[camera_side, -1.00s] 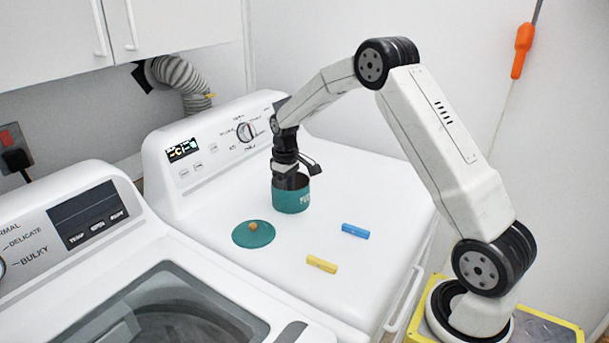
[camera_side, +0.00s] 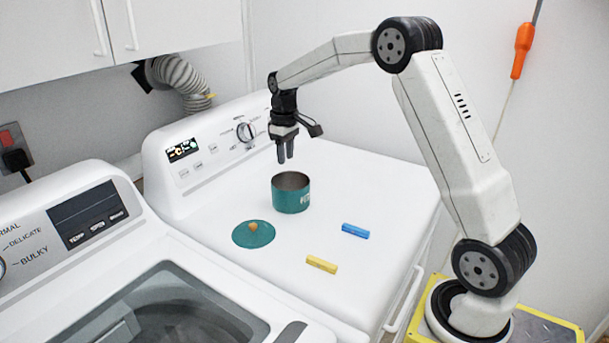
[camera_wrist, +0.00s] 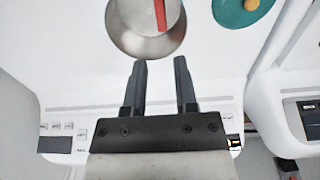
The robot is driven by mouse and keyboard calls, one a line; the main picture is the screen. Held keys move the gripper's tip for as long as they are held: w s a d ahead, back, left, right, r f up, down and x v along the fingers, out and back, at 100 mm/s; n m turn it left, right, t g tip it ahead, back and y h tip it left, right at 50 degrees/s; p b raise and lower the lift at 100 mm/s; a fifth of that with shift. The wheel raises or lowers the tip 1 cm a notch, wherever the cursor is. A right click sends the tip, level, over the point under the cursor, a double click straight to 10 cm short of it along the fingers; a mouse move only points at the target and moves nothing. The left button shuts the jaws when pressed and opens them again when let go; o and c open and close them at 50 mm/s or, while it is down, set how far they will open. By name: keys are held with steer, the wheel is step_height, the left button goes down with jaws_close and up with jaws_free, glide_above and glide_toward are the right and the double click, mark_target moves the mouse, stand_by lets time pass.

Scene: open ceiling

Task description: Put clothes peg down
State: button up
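A teal pot (camera_side: 291,197) stands without its lid on the white dryer top. In the wrist view, a red clothes peg (camera_wrist: 160,14) lies inside the pot (camera_wrist: 140,42); the side view does not show the peg. A blue clothes peg (camera_side: 355,231) and a yellow clothes peg (camera_side: 321,264) lie on the dryer top to the right and front of the pot. My gripper (camera_side: 286,160) is above the pot, pointing down. In the wrist view, my gripper (camera_wrist: 160,64) has its two fingers apart with nothing between them.
A teal lid (camera_side: 251,238) with a tan knob lies flat in front of the pot, left of it. It also shows in the wrist view (camera_wrist: 228,14). The dryer's control panel (camera_side: 215,142) rises behind. The dryer top is clear around the pegs.

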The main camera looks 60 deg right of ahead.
steer(key=shift+a, duration=0.15)
steer(key=s+a+f+t, duration=0.1)
steer(key=s+a+f, duration=0.1)
steer(key=s+a, duration=0.4)
steer(key=s+a+f, duration=0.3)
steer(key=s+a, duration=0.2)
steer(key=s, duration=0.3)
steer(key=s+a+f+t, duration=0.1)
steer(key=s+a+f, duration=0.1)
steer(key=s+a, duration=0.4)
steer(key=shift+s+a+f+t, duration=0.3)
steer(key=shift+s+a+f, duration=0.05)
steer(key=shift+s, duration=0.05)
